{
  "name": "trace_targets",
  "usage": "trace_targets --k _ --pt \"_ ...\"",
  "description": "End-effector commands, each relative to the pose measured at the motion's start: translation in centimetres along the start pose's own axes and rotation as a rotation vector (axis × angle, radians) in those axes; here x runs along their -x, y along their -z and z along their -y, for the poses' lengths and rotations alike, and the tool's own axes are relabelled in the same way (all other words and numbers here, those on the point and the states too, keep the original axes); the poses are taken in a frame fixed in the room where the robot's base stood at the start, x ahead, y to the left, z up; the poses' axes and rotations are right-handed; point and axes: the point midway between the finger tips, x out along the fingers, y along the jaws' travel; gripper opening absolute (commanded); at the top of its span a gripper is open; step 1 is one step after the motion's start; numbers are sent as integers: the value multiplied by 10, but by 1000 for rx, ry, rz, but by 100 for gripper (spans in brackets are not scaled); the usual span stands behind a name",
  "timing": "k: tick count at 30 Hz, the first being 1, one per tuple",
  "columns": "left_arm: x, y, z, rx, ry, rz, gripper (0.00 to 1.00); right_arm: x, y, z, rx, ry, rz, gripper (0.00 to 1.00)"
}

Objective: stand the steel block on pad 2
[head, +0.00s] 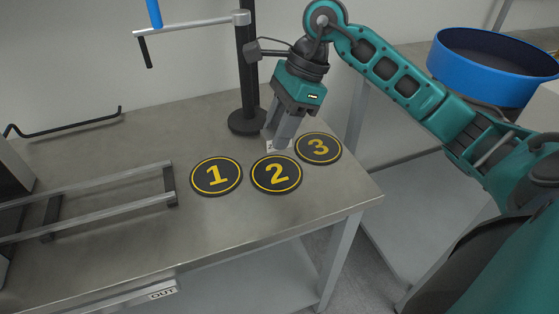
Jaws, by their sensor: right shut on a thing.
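My right gripper (279,136) points down over the back edge of pad 2 (276,174), between pad 2 and the stand's foot. It is shut on a grey block, which I take to be the steel block (286,129). The fingers and the block are close in colour, so its outline is hard to tell. Whether its lower end touches the table or a pad is unclear. Pad 2 is a black disc with a yellow ring and number, and its face is bare. My left gripper is not in view.
Pad 1 (216,176) and pad 3 (318,148) lie empty on either side. A dark post (247,70) on a round foot stands behind. Metal rails (90,201) cross the table's left. A blue round bin (492,62) is at right. The front middle of the table (190,235) is clear.

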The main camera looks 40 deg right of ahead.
Motion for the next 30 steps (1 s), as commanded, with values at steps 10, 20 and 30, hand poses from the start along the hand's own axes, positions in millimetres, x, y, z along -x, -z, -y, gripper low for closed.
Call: trace_targets --k 10,20,30 --pt "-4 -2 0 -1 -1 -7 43 -34 13 0 1 2 3 0" --pt "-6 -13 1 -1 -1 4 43 -69 28 0 1 3 3 0" --pt "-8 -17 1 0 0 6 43 -72 30 0 1 1 1 38"
